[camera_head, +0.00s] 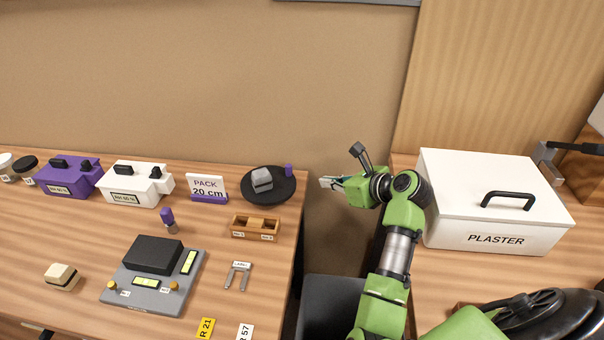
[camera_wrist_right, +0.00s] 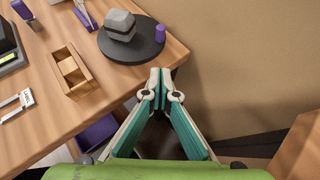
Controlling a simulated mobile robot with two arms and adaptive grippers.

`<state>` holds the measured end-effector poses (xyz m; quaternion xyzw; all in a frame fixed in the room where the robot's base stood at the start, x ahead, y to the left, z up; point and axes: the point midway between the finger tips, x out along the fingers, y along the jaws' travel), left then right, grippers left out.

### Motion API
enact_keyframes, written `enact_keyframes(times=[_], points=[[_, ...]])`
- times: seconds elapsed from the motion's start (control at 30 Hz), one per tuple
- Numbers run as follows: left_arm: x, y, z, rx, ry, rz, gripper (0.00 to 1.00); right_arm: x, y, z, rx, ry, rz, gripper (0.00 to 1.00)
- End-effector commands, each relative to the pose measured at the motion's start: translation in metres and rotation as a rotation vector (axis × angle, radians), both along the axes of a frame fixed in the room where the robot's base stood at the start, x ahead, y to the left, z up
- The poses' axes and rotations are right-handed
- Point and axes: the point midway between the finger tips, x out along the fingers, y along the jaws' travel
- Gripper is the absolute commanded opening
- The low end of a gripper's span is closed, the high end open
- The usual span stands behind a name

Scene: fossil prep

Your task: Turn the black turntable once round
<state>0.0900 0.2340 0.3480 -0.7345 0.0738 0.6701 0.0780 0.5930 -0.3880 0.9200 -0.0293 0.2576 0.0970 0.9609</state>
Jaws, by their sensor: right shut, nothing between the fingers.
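The black turntable (camera_head: 281,191) is a flat round disc at the right back corner of the left table. A grey block with a dark band (camera_head: 262,181) sits on it, and a small purple peg (camera_head: 288,170) stands near its rim. In the right wrist view the turntable (camera_wrist_right: 146,50) lies just beyond the fingertips, with the peg (camera_wrist_right: 160,33) at its right side. My right gripper (camera_head: 325,182) is shut and empty, off the table edge to the right of the turntable; its closed fingertips (camera_wrist_right: 160,75) are apart from the disc. My left gripper is not seen.
A wooden divided tray (camera_head: 255,227) and a PACK 20 cm sign (camera_head: 207,188) stand near the turntable. A grey device (camera_head: 150,275) is farther left. A white PLASTER box (camera_head: 490,205) stands right of my arm. A gap separates the tables.

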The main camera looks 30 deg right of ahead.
Motion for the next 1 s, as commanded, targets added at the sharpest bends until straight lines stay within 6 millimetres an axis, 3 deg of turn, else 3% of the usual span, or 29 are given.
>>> enact_keyframes(times=[0.17,0.6,0.8,1.0], points=[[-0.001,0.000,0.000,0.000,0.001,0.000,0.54,0.014,0.003,-0.008,0.013,0.003,-0.004,0.00],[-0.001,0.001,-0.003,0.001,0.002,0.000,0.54,0.086,0.018,-0.051,0.010,0.003,-0.002,0.00],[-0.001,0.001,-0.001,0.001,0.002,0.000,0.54,0.112,0.023,-0.049,0.007,0.001,-0.003,0.00],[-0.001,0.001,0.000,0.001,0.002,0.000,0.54,0.122,0.025,-0.049,0.008,0.002,-0.005,0.00]])
